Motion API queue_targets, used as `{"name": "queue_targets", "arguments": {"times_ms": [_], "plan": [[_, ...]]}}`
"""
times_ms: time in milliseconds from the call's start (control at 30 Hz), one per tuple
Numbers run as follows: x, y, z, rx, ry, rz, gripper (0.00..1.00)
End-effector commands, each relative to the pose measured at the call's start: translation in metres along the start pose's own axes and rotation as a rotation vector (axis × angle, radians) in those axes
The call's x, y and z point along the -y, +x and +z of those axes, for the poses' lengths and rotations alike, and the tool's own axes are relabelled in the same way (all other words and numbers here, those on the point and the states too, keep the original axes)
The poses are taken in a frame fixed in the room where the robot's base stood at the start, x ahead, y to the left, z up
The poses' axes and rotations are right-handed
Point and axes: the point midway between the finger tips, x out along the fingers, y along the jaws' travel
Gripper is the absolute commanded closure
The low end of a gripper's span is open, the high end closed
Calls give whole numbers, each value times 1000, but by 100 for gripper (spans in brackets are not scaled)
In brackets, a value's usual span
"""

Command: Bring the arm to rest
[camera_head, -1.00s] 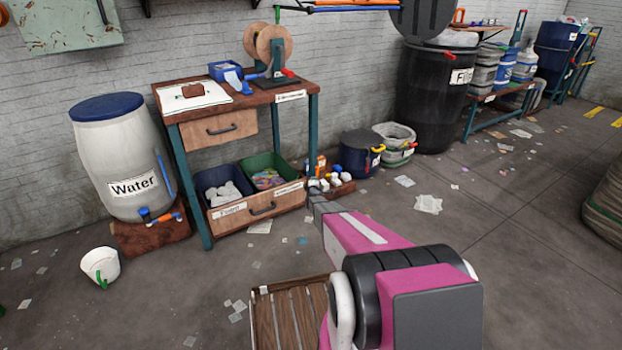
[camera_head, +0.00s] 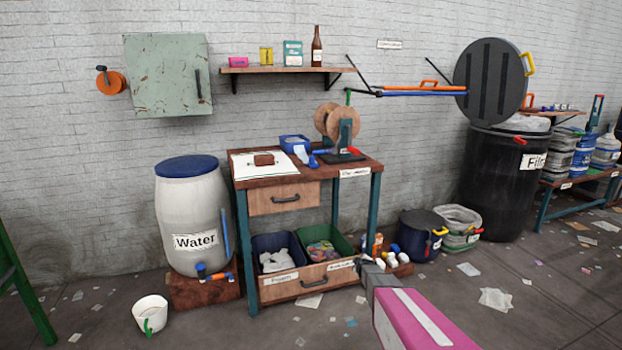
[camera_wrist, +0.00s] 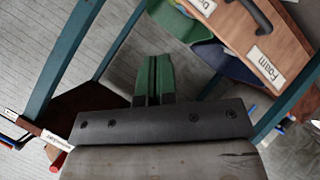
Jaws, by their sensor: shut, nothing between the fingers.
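My arm is pink and grey and reaches in from the bottom of the head view. Its grey front part is beside the right end of the workbench's lower drawer, and the fingertips are hard to make out there. In the wrist view my gripper (camera_wrist: 153,75) shows two green fingers side by side, pressed together with nothing between them. The workbench (camera_head: 247,255) stands against the wall, with teal legs. Its legs and a drawer (camera_wrist: 265,45) labelled "Foam" show around the fingers in the wrist view. No contact between gripper and bench is visible.
A water barrel (camera_head: 195,215) stands left of the bench, with a white bucket (camera_head: 150,315) on the floor. Right of it are a dark pot (camera_head: 420,235), a pale bin (camera_head: 460,225) and a black drum (camera_head: 497,185). Paper scraps litter the otherwise open floor.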

Motion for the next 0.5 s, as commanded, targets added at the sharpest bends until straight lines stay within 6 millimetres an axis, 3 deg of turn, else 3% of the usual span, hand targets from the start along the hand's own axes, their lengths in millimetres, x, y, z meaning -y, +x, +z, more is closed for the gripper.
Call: {"name": "queue_targets", "arguments": {"times_ms": [33, 167, 300, 500], "plan": [[7, -41, -5, 27, 66, -67, 100], [30, -115, -9, 149, 255, -242, 100], [52, -202, -6, 335, 452, -386, 100], [77, -319, 5, 640, 681, -490, 100]]}}
